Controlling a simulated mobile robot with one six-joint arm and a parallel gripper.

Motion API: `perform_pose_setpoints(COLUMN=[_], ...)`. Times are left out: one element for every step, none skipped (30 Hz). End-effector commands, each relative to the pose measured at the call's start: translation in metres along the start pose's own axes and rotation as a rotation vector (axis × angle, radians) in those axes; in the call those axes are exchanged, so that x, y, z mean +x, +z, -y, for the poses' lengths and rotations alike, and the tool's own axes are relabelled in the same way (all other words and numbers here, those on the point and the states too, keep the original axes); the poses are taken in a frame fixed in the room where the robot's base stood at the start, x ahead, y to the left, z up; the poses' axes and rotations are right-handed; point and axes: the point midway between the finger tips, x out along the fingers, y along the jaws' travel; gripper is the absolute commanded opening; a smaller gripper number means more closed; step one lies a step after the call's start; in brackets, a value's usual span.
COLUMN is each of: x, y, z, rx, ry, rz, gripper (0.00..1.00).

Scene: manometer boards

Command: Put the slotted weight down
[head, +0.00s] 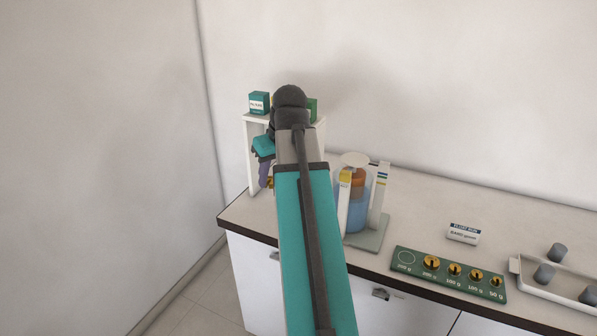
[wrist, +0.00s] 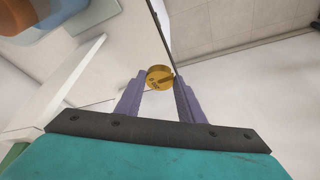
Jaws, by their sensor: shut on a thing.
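My gripper (wrist: 160,79) is shut on a brass slotted weight (wrist: 159,72), held between the purple fingertips. In the wrist view the weight overlaps the worktop close to its dark front edge. In the head view my gripper (head: 265,174) is in front of the white shelf, partly hidden by my arm, with a bit of yellow at its tips. The green weight board (head: 447,276) lies on the worktop to the right. Its leftmost place is an empty white ring; brass weights (head: 431,262) sit in the others.
A stand (head: 370,238) with a blue-liquid vessel (head: 352,214) and an orange float is right of my arm. The white shelf (head: 253,150) carries a teal box (head: 259,103) and a green box (head: 312,109). A label card (head: 463,233) and a tray (head: 533,282) with grey cylinders are farther right.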

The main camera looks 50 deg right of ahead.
Motion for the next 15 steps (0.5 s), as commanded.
perform_pose_setpoints(x=[0.007,0.011,0.015,0.018,0.022,0.026,0.030,0.033,0.038,0.041,0.044,0.048,0.051,0.054,0.058], y=[-0.006,-0.009,-0.013,-0.016,-0.018,-0.022,-0.024,-0.027,-0.030,-0.032,-0.035,-0.037,-0.039,-0.041,-0.044], z=[0.013,0.019,0.028,0.034,0.041,0.049,0.056,0.063,0.073,0.079,0.087,0.096,0.103,0.110,0.120], rx=[-0.011,-0.013,-0.019,-0.023,-0.026,-0.030,-0.035,-0.038,-0.043,-0.047,-0.051,-0.055,-0.060,-0.064,-0.069], ry=[-0.005,-0.006,-0.007,-0.008,-0.009,-0.010,-0.012,-0.013,-0.015,-0.016,-0.017,-0.018,-0.019,-0.020,-0.022], rz=[0.001,0.001,0.001,0.001,0.001,0.002,0.002,0.002,0.002,0.001,0.001,0.002,0.002,0.001,0.000], gripper=[0.07,0.07,0.07,0.07,0.07,0.07,0.07,0.07,0.07,0.07,0.07,0.07,0.07,0.07,0.07])
